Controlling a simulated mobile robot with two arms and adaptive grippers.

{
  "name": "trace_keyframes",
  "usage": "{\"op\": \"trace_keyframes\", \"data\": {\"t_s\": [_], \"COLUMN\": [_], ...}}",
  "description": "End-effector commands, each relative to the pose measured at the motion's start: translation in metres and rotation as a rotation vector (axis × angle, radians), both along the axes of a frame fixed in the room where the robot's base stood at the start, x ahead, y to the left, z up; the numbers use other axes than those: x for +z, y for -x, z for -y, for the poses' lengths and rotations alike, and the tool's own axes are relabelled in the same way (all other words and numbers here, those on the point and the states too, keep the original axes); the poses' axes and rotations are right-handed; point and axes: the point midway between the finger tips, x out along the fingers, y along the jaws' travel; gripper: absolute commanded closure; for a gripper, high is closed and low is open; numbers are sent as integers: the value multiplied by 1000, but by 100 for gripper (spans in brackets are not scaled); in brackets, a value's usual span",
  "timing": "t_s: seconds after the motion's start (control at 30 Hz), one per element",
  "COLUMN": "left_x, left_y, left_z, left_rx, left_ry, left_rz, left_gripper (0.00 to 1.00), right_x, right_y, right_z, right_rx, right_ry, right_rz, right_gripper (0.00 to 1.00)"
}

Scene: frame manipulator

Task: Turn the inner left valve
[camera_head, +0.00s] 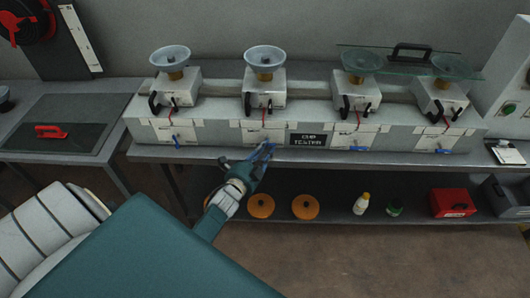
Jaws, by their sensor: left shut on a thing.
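The long grey tester bench (215,133) carries a row of units with small blue valves on its front face. The inner left valve (269,147) is below the second unit from the left and is mostly hidden by my left gripper. My left gripper (263,154) reaches up to it from the lower left and is shut on it. The outer left valve (177,140), the inner right valve (358,148) and the outer right valve (442,151) stand clear of the gripper. My right gripper is not in view.
A lower shelf holds orange discs (305,207), a white bottle (361,204), a green-capped jar (394,207) and a red box (453,203). A glass panel with a black handle (411,50) lies over the right bowls. A side table (75,165) stands left.

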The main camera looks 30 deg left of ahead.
Motion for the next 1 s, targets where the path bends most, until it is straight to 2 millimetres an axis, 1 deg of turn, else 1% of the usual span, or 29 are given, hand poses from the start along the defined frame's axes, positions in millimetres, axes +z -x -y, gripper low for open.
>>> {"op": "trace_keyframes", "data": {"t_s": [0.03, 0.3, 0.7, 1.0], "left_x": [-7, -9, -9, -8], "left_y": [1, 0, -1, -1], "left_z": [-1, 0, 2, 3], "left_rx": [0, 1, 2, 3], "left_ry": [31, 246, 573, 817], "left_rz": [19, 151, 349, 498], "left_gripper": [100, 100, 100, 100], "right_x": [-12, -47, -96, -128], "right_y": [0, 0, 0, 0], "right_z": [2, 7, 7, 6], "right_rx": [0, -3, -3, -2], "right_ry": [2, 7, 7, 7], "right_rz": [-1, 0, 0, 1], "right_gripper": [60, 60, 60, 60]}}
